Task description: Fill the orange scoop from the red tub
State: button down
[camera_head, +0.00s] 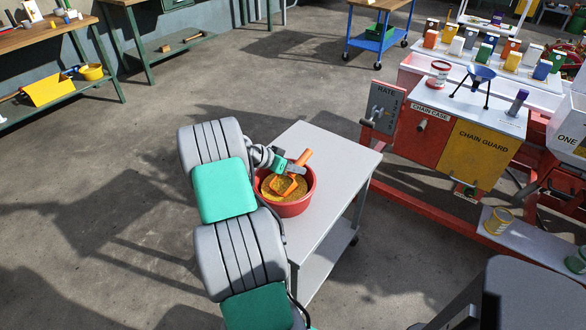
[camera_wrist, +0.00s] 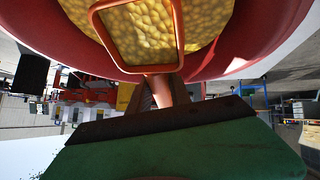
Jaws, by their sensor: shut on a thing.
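The red tub (camera_head: 291,209) stands on a grey cart and holds golden grain-like pellets (camera_head: 297,193). The orange scoop (camera_head: 284,186) is inside the tub at the level of the pellets, its handle (camera_head: 304,157) slanting up and to the right. My gripper (camera_head: 292,168) is over the tub's far side, shut on the scoop's handle. In the wrist view, the scoop's orange rim (camera_wrist: 180,35) frames golden pellets; I cannot tell how many lie in the scoop. The red tub wall (camera_wrist: 245,45) curves around it. My fingers partly hide the handle.
The grey cart top (camera_head: 325,162) is clear beside the tub. A red and yellow machine with a chain guard (camera_head: 482,150) stands to the right, bearing a blue funnel (camera_head: 481,74) and a red-and-white can (camera_head: 439,71). Workbenches line the upper left.

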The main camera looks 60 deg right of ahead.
jog(key=shift+r+p, duration=1.85)
jog(key=shift+r, duration=2.15)
jog(key=y+p, duration=0.1)
jog(key=d+t+y+p, duration=0.1)
jog(key=p, duration=0.1)
jog(key=shift+s+d+r, duration=0.2)
jog(key=shift+r, duration=0.1)
jog(key=shift+s+d+n+t+y+p, duration=0.1)
jog(key=shift+d+n+t+y+p, duration=0.15)
jog(key=shift+y+p, duration=0.45)
jog(key=shift+s+d+n+t+y+p, duration=0.15)
jog(key=shift+d+y+p, duration=0.2)
jog(key=shift+y+p, duration=0.35)
jog(key=shift+w, duration=0.1)
